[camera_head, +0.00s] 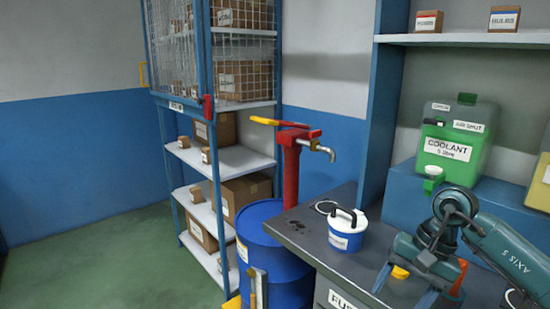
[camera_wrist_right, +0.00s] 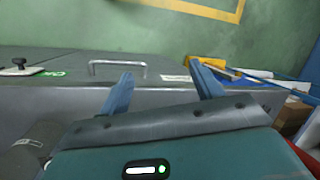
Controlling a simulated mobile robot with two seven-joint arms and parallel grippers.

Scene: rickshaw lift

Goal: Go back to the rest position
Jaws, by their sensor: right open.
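My right gripper (camera_head: 404,290) comes in from the right in the head view, low over the grey bench (camera_head: 330,255). Its two blue fingers are spread and point down, with nothing seen between them. In the right wrist view the gripper (camera_wrist_right: 163,85) also shows its fingers apart and empty, with a grey surface and a metal handle (camera_wrist_right: 118,64) beyond them. My left gripper is in neither view.
A blue and white tub with a black handle (camera_head: 346,230) stands on the bench, left of my right gripper. A blue drum (camera_head: 268,250) with a red pump (camera_head: 290,165) stands beside the bench. A green coolant can (camera_head: 458,140) sits behind. Floor at left is clear.

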